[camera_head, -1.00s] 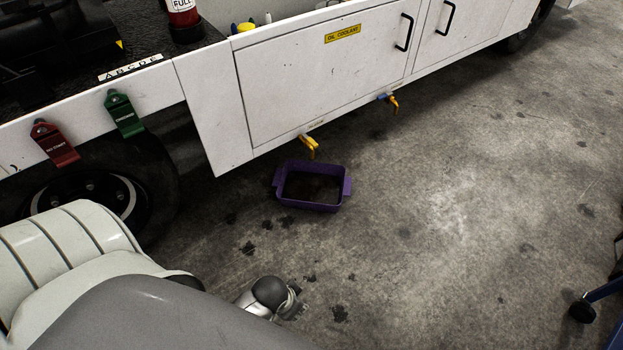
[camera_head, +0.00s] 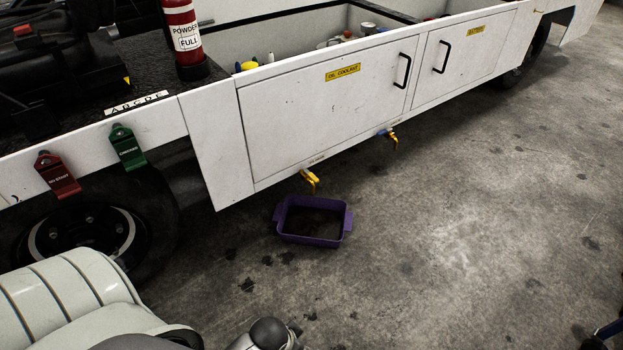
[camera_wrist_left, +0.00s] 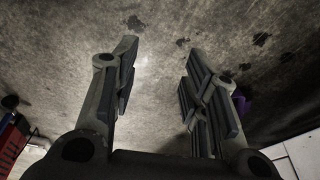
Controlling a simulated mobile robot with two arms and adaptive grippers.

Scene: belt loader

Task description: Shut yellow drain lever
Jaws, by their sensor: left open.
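Two drain levers hang under the white side of the belt loader. The nearer yellow lever (camera_head: 311,181) is below the oil coolant door, above a purple tray (camera_head: 347,217). The farther lever (camera_head: 391,137) looks yellow with a blue part at its valve. My left gripper (camera_wrist_left: 158,85) is open and empty over bare concrete in the left wrist view. A sliver of the purple tray (camera_wrist_left: 239,104) shows beside its right finger there. In the head view my left arm is at the lower left and its fingers are not visible. My right gripper is not in view.
The oil coolant door (camera_head: 325,105) and a second door (camera_head: 465,58) are shut. A green tag (camera_head: 128,148) and a red tag (camera_head: 58,175) hang at left above the wheel (camera_head: 85,232). A fire extinguisher (camera_head: 183,35) stands on the deck.

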